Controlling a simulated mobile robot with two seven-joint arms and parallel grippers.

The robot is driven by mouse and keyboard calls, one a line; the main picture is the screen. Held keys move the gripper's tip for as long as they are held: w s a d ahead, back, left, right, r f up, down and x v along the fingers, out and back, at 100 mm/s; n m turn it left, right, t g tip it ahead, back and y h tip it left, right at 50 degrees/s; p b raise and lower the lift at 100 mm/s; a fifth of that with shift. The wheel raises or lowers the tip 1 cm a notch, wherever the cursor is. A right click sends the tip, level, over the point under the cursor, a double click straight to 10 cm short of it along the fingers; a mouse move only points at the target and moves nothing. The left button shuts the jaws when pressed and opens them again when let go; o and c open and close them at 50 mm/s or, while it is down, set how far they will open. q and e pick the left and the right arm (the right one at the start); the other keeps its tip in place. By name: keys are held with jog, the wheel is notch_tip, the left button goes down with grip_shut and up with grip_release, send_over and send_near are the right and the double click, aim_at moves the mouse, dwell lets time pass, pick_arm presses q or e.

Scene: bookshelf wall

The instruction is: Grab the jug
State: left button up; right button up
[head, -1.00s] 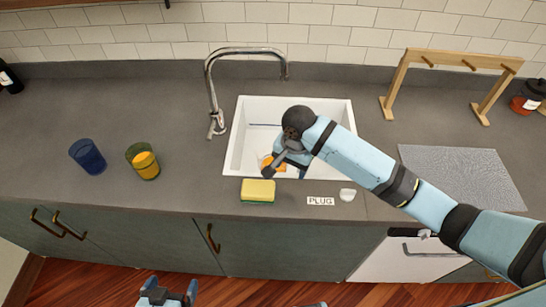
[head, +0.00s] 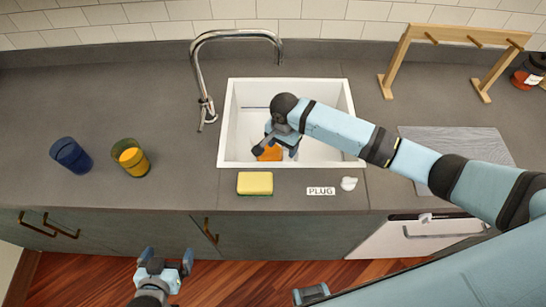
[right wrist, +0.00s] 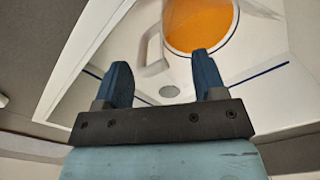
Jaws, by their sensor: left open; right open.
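The jug, seen only in part, stands in the white sink (head: 228,135). Its orange contents (head: 268,153) show below my right gripper in the head view. In the right wrist view the jug's orange round top (right wrist: 200,22) is at the upper edge and a pale handle (right wrist: 150,52) sticks out to its left. My right gripper (head: 276,150) is over the sink, open and empty. Its two blue fingers (right wrist: 163,75) point towards the handle, apart from it as far as I can see. My left gripper (head: 167,262) is open and empty, low in front of the cabinets.
A blue cup (head: 70,155) and a glass with orange contents (head: 132,158) stand left on the counter. A faucet (head: 200,75) rises at the sink's left. A wooden rack (head: 455,38) stands at right.

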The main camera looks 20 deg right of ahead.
jog(key=shift+s+d+f, duration=0.1)
jog(key=shift+d+f, duration=0.1)
jog(key=shift+f, duration=1)
jog(key=shift+d+f, duration=0.15)
jog(key=shift+f, duration=1)
grip_shut()
